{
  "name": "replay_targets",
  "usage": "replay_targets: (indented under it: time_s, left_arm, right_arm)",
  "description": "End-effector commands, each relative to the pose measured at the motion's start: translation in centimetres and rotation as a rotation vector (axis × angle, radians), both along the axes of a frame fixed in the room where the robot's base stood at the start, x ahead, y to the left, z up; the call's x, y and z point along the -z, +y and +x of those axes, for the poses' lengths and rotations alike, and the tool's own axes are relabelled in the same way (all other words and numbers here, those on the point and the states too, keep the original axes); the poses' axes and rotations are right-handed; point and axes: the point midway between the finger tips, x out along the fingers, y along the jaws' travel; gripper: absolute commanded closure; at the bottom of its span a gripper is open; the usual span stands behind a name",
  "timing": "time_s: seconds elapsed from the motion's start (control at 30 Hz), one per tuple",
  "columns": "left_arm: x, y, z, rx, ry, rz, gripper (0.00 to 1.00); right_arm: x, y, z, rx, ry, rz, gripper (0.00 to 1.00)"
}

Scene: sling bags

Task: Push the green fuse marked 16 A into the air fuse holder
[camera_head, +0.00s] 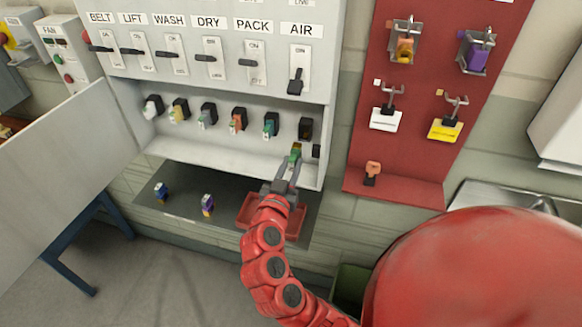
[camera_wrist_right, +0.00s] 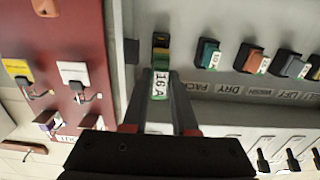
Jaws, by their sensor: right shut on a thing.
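The green fuse (camera_head: 295,152) is held between the fingertips of my right gripper (camera_head: 288,172), which is shut on it. In the right wrist view its white label (camera_wrist_right: 160,85) reads 16 A. The air fuse holder (camera_head: 305,129) is a dark, empty-looking socket at the right end of the row, under the AIR switch. The fuse is below and in front of that holder in the head view. In the wrist view the fuse's green end lines up with the dark holder (camera_wrist_right: 160,41); I cannot tell whether they touch. My left gripper is not in view.
Other holders in the row carry fuses, with a teal one (camera_head: 270,125) nearest. Two loose fuses, blue (camera_head: 161,190) and purple (camera_head: 207,205), stand on the dark shelf (camera_head: 180,212) beside a red tray (camera_head: 248,207). A red lockout board (camera_head: 425,110) is at right; the cabinet door (camera_head: 65,165) hangs open at left.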

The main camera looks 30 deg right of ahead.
Motion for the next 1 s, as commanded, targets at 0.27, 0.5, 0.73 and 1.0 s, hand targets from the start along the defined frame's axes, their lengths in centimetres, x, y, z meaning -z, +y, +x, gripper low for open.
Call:
replay_targets:
  time_s: [0.27, 0.5, 0.73, 1.0]
  left_arm:
    - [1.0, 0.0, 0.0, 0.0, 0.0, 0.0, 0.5]
    - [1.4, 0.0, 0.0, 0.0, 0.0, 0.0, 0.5]
    - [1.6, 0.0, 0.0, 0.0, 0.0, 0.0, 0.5]
    - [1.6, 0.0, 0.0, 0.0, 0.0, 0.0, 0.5]
  right_arm:
    - [0.1, -1.8, 1.5, 0.003, 0.0, 0.0, 1.0]
    - [0.1, -3.5, 3.0, 0.001, 0.0, -0.001, 1.0]
    - [0.0, -4.3, 3.7, 0.0, 0.0, 0.0, 1.0]
    - [0.0, -4.4, 3.8, -0.001, 0.001, -0.001, 1.0]
